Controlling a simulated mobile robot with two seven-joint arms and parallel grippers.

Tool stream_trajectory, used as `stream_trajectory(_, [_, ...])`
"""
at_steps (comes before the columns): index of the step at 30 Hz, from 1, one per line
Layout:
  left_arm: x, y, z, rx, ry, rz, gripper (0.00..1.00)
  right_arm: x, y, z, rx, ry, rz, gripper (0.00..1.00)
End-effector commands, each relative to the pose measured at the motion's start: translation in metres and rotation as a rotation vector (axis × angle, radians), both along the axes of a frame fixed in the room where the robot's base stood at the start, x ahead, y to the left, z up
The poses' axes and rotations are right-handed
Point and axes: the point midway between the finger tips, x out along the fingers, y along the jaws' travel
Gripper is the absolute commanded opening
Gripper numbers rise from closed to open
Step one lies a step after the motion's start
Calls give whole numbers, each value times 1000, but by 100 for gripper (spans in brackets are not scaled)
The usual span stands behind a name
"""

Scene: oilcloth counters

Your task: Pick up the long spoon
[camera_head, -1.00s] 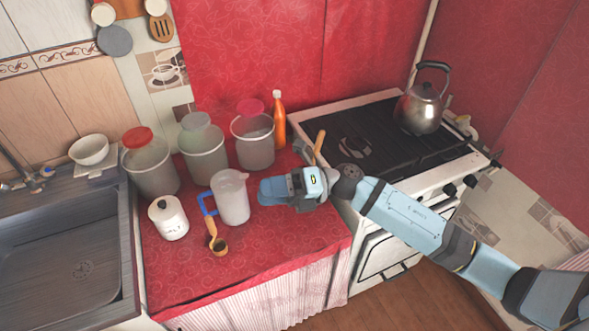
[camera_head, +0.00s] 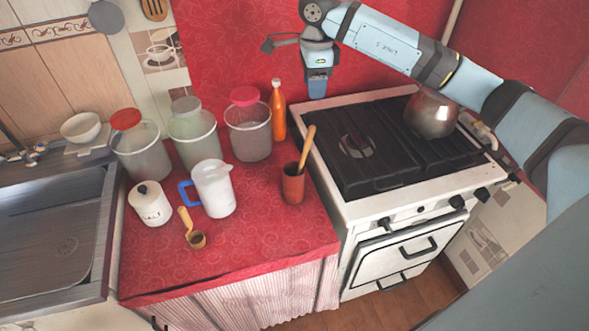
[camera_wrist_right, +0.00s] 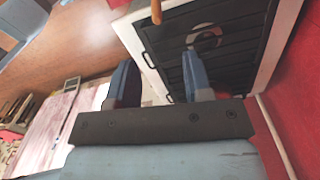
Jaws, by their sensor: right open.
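A long wooden spoon (camera_head: 307,149) stands tilted in a brown cup (camera_head: 293,186) at the right side of the red counter. Its lower part is hidden inside the cup. My right gripper (camera_head: 318,88) is raised above and behind the spoon, apart from it, with its fingers pointing down. In the right wrist view the two fingers (camera_wrist_right: 160,80) are apart with nothing between them, and a wooden handle end (camera_wrist_right: 156,12) shows beyond them at the top edge. My left gripper is not in view.
An orange bottle (camera_head: 278,112) and a lidded container (camera_head: 249,138) stand behind the cup. A white jug (camera_head: 214,190) and a white canister (camera_head: 150,204) stand to its left. The stove (camera_head: 350,205) with a kettle (camera_head: 431,115) is at right. The counter front is clear.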

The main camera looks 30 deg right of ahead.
Motion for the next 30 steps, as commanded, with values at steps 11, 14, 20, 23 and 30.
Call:
stream_trajectory(11, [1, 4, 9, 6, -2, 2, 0, -2, 0, -65, -4, 6, -1, 46])
stream_trajectory(14, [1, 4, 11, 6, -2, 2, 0, -2, 0, -77, -4, 3, -1, 46])
stream_trajectory(20, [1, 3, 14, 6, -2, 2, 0, -3, 1, -90, -3, 3, -1, 46])
stream_trajectory(23, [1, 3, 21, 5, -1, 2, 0, -5, 3, -103, -3, 6, -1, 46])
stream_trajectory(30, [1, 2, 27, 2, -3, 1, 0, -6, 4, -134, -3, 2, -1, 46])
